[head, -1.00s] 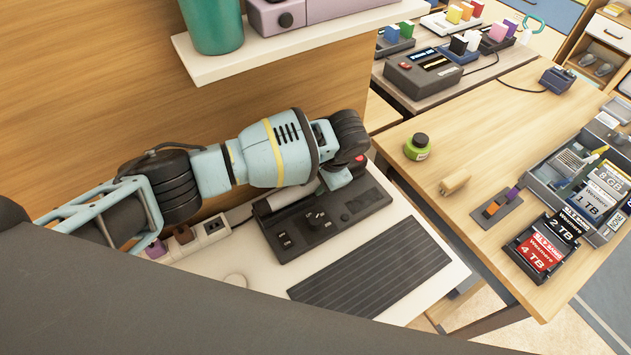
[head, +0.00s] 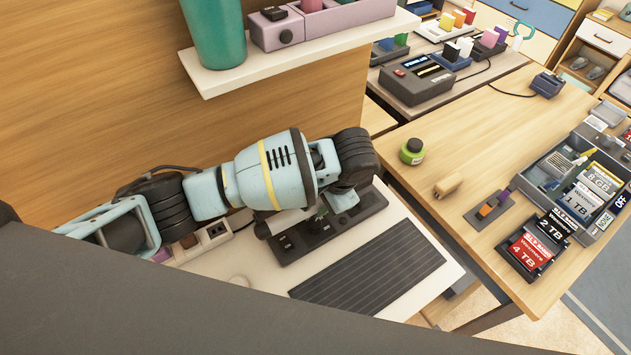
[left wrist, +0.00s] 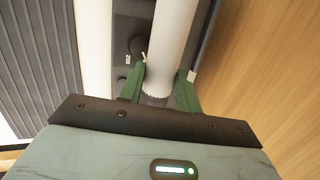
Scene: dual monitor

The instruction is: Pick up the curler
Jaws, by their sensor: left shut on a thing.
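The curler is a pale grey cylinder that shows in the left wrist view (left wrist: 174,38), passing between the two green fingers of my left gripper (left wrist: 160,88). The gripper is shut on it. In the head view the curler (head: 284,220) shows only in part, low beside the dark station (head: 365,212) with a knob. My left gripper (head: 318,208) is mostly hidden there by its own wrist. I cannot tell whether the curler touches the station. My right gripper is not in view.
A black keyboard (head: 372,270) lies in front of the station on a white desk (head: 425,300). A power strip (head: 205,240) is to the left. A shelf (head: 285,55) with a green cup (head: 215,35) hangs above. A wooden table (head: 445,145) stands to the right.

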